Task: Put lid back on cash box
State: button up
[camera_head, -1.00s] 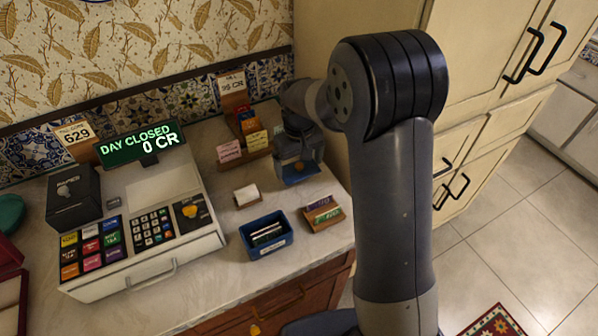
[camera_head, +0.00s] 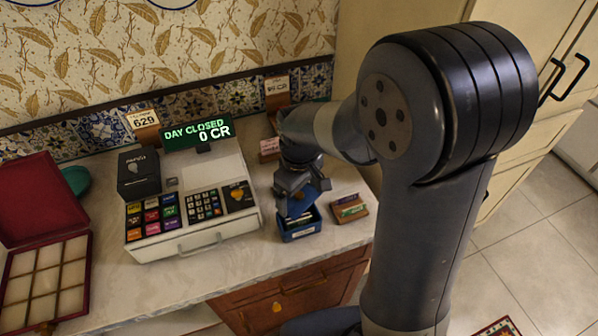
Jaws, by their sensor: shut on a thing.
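The small open blue box (camera_head: 300,233), which looks like the cash box, stands on the counter right of the cash register. Pale slips show in its opening. My gripper (camera_head: 299,198) is over the box, pointing down. It is shut on a blue piece (camera_head: 302,209) that looks like the lid. The piece is mostly hidden by the gripper and appears just above the box's back part. I cannot tell whether it touches the rim.
The cash register (camera_head: 192,205) stands close on the left. A wooden card holder (camera_head: 349,208) is close on the right. An open red compartment case (camera_head: 45,265) lies at far left. The tiled wall (camera_head: 215,100) is behind. Bare counter lies in front of the register.

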jog(key=shift+s+a+f, duration=0.1)
jog(key=shift+s, duration=0.1)
jog(key=shift+w+f+b, duration=0.1)
jog(key=shift+f+b, duration=2.45)
jog(key=shift+f, duration=0.6)
jog(key=shift+f, duration=0.15)
jog(key=o, duration=0.6)
jog(key=shift+o, duration=0.2)
jog(key=shift+r+p, duration=2.7)
jog(key=shift+r, duration=0.85)
